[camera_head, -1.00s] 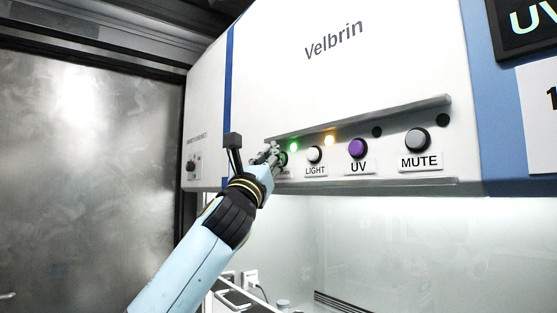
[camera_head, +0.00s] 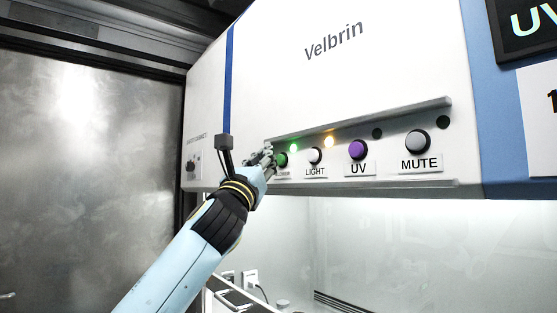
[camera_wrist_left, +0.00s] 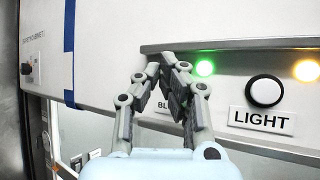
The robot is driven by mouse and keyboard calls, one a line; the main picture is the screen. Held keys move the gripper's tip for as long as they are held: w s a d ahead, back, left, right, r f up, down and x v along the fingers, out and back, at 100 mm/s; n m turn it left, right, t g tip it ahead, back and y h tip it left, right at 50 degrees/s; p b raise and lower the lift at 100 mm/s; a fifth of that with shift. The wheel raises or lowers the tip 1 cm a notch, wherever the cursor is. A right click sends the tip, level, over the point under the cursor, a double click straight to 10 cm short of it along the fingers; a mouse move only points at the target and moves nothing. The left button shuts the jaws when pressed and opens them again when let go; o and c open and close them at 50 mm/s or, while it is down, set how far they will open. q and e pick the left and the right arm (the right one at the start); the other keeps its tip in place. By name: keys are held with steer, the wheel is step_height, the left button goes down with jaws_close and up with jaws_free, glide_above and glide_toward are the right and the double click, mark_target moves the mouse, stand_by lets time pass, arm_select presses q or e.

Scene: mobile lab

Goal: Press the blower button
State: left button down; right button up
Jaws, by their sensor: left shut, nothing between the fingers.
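The green blower button (camera_head: 282,159) sits at the left end of the button row on the white cabinet front. Its label is partly covered in the head view, and only its first letters show in the left wrist view. My left gripper (camera_head: 267,155) is shut and empty, with its fingertips just left of the green button. I cannot tell whether they touch it. In the left wrist view the closed fingers (camera_wrist_left: 161,70) hide the button itself. My right gripper is not in view.
To the right are the white LIGHT button (camera_head: 315,155), the purple UV button (camera_head: 357,149) and the grey MUTE button (camera_head: 418,141). A green lamp (camera_head: 294,147) and an orange lamp (camera_head: 329,141) are lit above the row, under a jutting grey ledge (camera_head: 380,113).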

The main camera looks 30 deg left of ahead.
arm_select(q)
steer(key=shift+s, duration=0.1)
steer(key=shift+s+a, duration=0.3)
steer(key=shift+s, duration=0.45)
steer(key=shift+s+a, duration=0.35)
steer(key=shift+s, duration=0.4)
steer(key=shift+s+a, duration=0.3)
steer(key=shift+s, duration=0.45)
